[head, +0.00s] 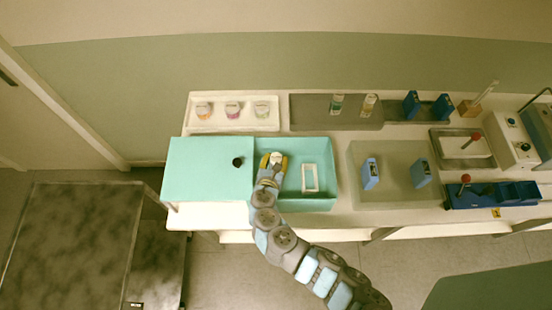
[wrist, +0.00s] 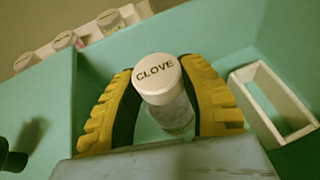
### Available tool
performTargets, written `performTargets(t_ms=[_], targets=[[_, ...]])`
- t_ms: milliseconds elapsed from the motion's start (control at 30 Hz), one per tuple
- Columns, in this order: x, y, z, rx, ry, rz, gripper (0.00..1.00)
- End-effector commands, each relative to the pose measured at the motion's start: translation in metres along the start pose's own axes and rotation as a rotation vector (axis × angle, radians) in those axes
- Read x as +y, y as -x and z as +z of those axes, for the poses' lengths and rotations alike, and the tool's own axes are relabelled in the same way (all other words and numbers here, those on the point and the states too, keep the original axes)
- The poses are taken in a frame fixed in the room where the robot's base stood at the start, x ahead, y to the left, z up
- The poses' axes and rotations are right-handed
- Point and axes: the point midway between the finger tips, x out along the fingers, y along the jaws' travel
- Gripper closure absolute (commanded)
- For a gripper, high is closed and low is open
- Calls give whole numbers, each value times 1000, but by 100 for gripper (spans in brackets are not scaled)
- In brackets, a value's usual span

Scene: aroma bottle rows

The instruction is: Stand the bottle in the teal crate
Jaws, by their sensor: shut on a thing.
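The bottle has a white cap marked CLOVE and a pale, see-through body; it shows in the wrist view (wrist: 168,98) and as a small white top in the head view (head: 276,157). My gripper (wrist: 165,100) has its yellow ribbed fingers closed on the two sides of the bottle. In the head view my gripper (head: 273,162) is over the left part of the teal crate (head: 315,147). The bottle looks upright. Its base is hidden, so I cannot tell whether it touches the crate floor. A white rectangular frame (head: 310,178) lies in the crate's right part.
A teal lid-like panel (head: 205,165) with a black knob (head: 238,162) adjoins the crate on the left. A white tray (head: 220,123) with several jars stands behind. A grey tray (head: 310,120) holds two bottles. A translucent bin (head: 395,185) with blue items stands at right.

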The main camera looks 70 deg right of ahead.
Motion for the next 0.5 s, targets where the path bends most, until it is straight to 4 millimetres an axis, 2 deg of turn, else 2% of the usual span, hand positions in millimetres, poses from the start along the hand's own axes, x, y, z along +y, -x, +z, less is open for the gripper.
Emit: performTargets(t_ms=[100, 133, 200, 500], targets=[[0, 0, 0, -1, 0, 0, 99], [0, 0, 0, 0, 0, 0, 50], [0, 0, 0, 0, 0, 0, 34], [0, 0, 0, 0, 0, 0, 34]])
